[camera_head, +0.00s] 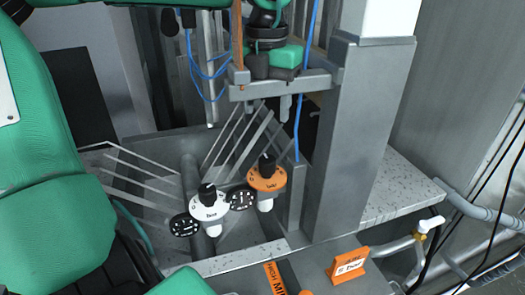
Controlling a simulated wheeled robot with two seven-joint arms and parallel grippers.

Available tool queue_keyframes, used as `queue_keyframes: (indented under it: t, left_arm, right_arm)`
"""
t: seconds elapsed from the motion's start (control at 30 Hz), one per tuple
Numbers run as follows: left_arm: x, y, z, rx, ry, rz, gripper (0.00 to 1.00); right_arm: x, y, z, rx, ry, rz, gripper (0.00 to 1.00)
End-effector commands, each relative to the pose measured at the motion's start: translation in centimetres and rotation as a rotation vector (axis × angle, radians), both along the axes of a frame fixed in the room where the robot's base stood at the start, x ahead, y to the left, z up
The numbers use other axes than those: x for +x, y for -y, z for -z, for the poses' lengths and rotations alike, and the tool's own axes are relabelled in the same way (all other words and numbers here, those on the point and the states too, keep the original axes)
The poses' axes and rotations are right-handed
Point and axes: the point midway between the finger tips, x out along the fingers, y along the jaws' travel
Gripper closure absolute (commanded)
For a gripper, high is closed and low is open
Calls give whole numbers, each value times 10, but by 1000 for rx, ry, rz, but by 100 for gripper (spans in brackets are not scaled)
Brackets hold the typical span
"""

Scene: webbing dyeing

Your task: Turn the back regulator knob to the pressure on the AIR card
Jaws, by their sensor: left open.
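Two regulators stand low in the middle of the head view. The white regulator (210,211) is nearer, with a black knob (207,192) on top. The orange regulator (267,181) stands farther back and to the right, with its own black knob (267,162). An orange card with a white label (350,268) stands at the lower right; it seems to read "5 bar", and its small top line is too blurred to read. My left gripper (266,110) points down above the orange knob, open and apparently empty. My right gripper does not show.
Dark round dials (185,225) sit beside the regulators. Thin pale strips (130,178) lie around them on both sides. A thick grey post (352,135) rises just right of the orange regulator. A speckled ledge (400,188) and pipes (462,205) are farther right.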

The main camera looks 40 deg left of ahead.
Motion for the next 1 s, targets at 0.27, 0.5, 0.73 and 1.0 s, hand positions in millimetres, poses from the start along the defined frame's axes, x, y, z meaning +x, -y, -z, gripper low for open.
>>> queue_keyframes:
  t: [0.27,0.5,0.73,1.0]
  left_arm:
    - [-2,1,52,-2,-8,3,44]
    - [-2,1,98,-2,-4,3,44]
    - [-1,1,121,-2,-2,1,44]
    - [-1,1,127,-2,1,1,44]
  right_arm:
    - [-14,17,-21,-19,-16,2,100]
    - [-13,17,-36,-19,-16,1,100]
    - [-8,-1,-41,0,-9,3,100]
    - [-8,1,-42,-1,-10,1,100]
